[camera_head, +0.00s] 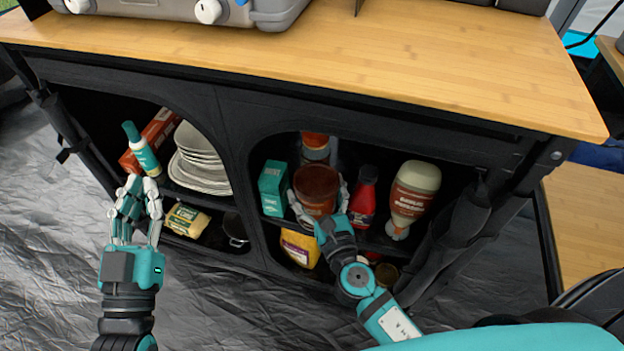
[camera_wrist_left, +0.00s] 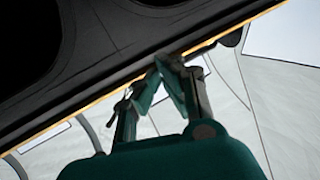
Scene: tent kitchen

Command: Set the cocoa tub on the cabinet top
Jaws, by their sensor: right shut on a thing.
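The cocoa tub, which I take to be the brown round tub (camera_head: 316,183), is in the right opening of the black cabinet, at shelf level. My right gripper (camera_head: 320,199) reaches in from the front and is shut around the tub, with fingers on both its sides. Whether the tub touches the shelf is hard to tell. The cabinet top (camera_head: 420,62) is a light wooden board above the openings.
Near the tub are a teal box (camera_head: 272,188), a red bottle (camera_head: 363,196), a white-capped bottle (camera_head: 411,195) and a jar behind (camera_head: 315,146). A grey stove (camera_head: 190,8) occupies the top's back left.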

